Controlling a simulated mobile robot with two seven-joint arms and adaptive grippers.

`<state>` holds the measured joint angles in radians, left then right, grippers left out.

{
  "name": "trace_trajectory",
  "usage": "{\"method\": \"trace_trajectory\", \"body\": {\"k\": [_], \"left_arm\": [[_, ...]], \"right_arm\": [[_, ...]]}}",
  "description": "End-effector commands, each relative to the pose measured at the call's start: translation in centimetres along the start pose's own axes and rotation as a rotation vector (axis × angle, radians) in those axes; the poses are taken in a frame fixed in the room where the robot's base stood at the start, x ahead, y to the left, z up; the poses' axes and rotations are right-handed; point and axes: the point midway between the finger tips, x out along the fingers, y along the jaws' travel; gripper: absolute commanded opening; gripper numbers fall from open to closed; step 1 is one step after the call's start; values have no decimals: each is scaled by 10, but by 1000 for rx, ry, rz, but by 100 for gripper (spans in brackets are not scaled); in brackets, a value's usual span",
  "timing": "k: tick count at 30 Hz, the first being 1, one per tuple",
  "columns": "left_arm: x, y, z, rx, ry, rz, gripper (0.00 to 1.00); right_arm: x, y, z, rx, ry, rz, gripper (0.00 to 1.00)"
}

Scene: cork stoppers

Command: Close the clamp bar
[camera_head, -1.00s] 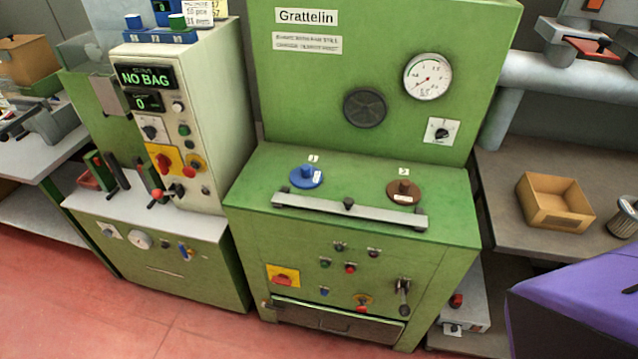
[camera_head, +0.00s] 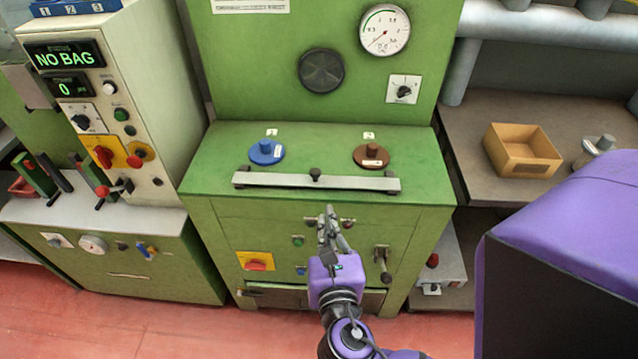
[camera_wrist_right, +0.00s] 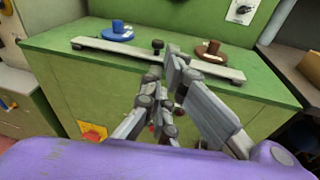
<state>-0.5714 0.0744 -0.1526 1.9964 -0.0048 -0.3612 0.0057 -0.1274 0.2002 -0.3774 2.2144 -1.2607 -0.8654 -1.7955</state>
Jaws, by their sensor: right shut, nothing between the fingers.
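The clamp bar (camera_head: 280,181) is a long grey bar with a small black knob (camera_head: 315,174) at its middle. It lies across the front of the green machine's top, in front of a blue knobbed disc (camera_head: 265,152) and a brown one (camera_head: 371,156). My right gripper (camera_head: 328,212) is shut and empty, in front of the machine's face, below the bar's middle in the head view. In the right wrist view the bar (camera_wrist_right: 108,46) and its knob (camera_wrist_right: 158,45) show beyond the fingers (camera_wrist_right: 172,58), which hide part of the bar. My left gripper is not in view.
The machine's upright green panel (camera_head: 250,60) rises behind the discs. A lever (camera_head: 383,262) and several buttons sit on its front face. A white filling unit (camera_head: 125,100) stands at left. A cardboard box (camera_head: 521,150) sits on the right-hand bench.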

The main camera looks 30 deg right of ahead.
Motion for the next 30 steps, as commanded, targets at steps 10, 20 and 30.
{"method": "trace_trajectory", "body": {"k": [10,20,30], "left_arm": [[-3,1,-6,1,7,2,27],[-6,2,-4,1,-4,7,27],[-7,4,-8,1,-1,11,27]], "right_arm": [[30,-1,1,-71,-1,-4,0],[101,-1,1,-68,0,-5,0],[138,-2,-2,-67,5,-4,0]]}}
